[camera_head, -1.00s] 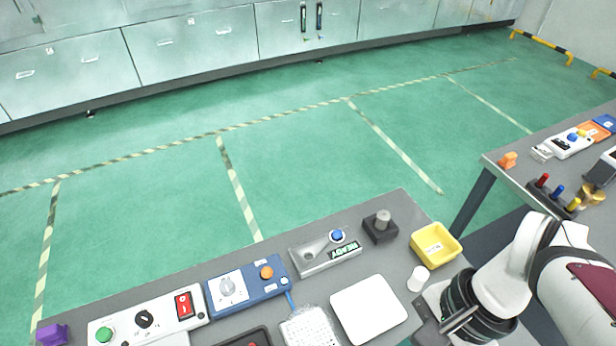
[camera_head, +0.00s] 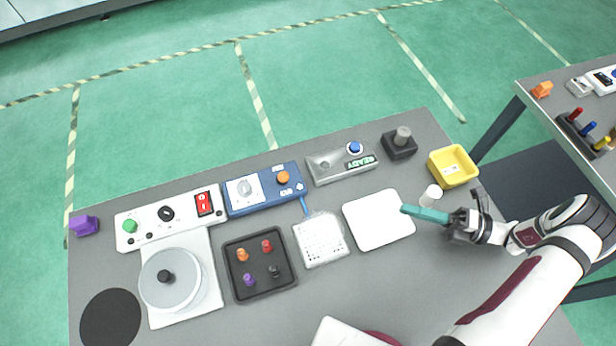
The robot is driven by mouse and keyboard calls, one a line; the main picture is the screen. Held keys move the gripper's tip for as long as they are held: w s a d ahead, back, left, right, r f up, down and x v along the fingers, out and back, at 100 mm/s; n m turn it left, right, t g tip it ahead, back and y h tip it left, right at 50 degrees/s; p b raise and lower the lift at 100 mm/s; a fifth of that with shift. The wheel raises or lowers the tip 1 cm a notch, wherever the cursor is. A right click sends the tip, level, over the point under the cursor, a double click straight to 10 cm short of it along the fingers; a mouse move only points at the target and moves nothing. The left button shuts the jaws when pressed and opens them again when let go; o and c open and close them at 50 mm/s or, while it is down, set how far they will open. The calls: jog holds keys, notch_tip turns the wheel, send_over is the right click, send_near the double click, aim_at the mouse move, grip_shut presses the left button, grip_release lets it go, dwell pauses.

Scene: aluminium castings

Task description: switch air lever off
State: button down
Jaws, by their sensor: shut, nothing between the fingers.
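A black block with a red lever (camera_head: 576,115), a blue lever (camera_head: 589,129) and a yellow lever (camera_head: 602,143) stands on the side table at the right. I cannot tell from any label which one is the air lever. The levers lean up from the block, and their exact positions are too small to tell. My gripper (camera_head: 408,210) is over the main table, beside the white pad, with its long teal fingers together and pointing left. It is shut and empty, well to the left of the levers and apart from them.
The main table holds a yellow bin (camera_head: 453,166), a white cup (camera_head: 431,196), a white pad (camera_head: 379,220), a blue control box (camera_head: 265,189) and a dark tray of pegs (camera_head: 260,264). A gap separates it from the side table, where an orange block (camera_head: 541,90) sits.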

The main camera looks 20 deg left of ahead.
aim_at(283, 178)
jog(key=shift+a, duration=0.1)
jog(key=s+a, duration=0.1)
jog(key=a, duration=0.6)
jog(key=s+a, duration=0.1)
jog(key=a, duration=0.7)
jog(key=s+a+r, duration=0.1)
jog(key=s+a, duration=0.1)
jog(key=a, duration=0.6)
jog(key=shift+s+a, duration=0.1)
jog(key=shift+a, duration=0.15)
jog(key=shift+w+a+r+m+h, duration=0.25)
jog(key=shift+r+m+h, duration=0.15)
jog(key=shift+m, duration=0.1)
jog(key=shift+w+a+r+m+h, duration=0.15)
jog(key=shift+w+m+h, duration=0.05)
jog(key=shift+m+h, duration=0.1)
jog(key=shift+w+a+r+m+h, duration=0.2)
jog(key=shift+w+a+m+h, duration=0.15)
jog(key=shift+m+h, duration=0.2)
jog(key=shift+w+a+r+m+h, duration=0.2)
jog(key=shift+w+a+m+h, duration=0.2)
jog(key=shift+m, duration=0.25)
jog(key=shift+w+a+r, duration=0.1)
jog(key=shift+w+a, duration=0.25)
jog(key=shift+w, duration=0.05)
